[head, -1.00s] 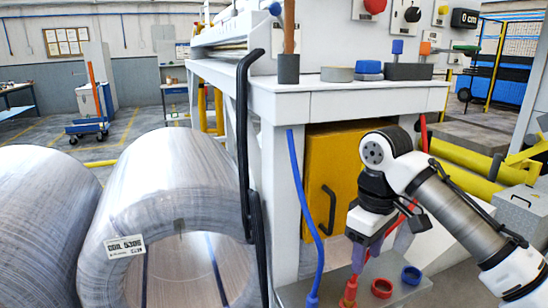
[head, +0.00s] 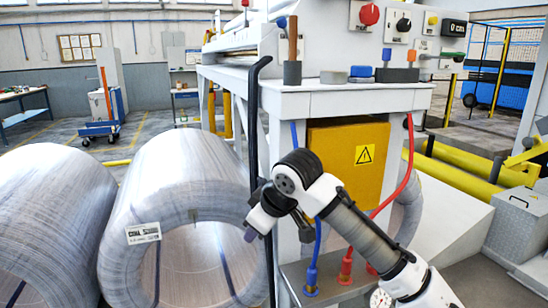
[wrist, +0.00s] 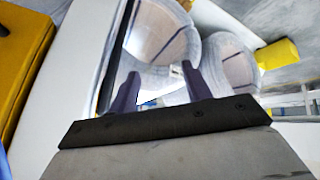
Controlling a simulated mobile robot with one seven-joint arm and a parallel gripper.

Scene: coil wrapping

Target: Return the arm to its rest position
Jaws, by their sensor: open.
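My gripper (head: 251,236) hangs empty at the front of the bench, just left of its leg and in front of the right coil. Its purple fingers stand apart in the wrist view (wrist: 160,90), with nothing between them. My arm crosses in front of the yellow cabinet door. A red hose (head: 408,165) runs down from the bench to a red fitting (head: 345,270) on the low shelf. A blue hose (head: 317,240) ends in a blue fitting (head: 311,275) beside it.
Two large wrapped coils (head: 45,215) and (head: 180,180) lie at the left. A black upright hose or bar (head: 254,110) stands close to my gripper. The white bench top (head: 340,98) carries small items. Yellow rails (head: 460,175) are at the right.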

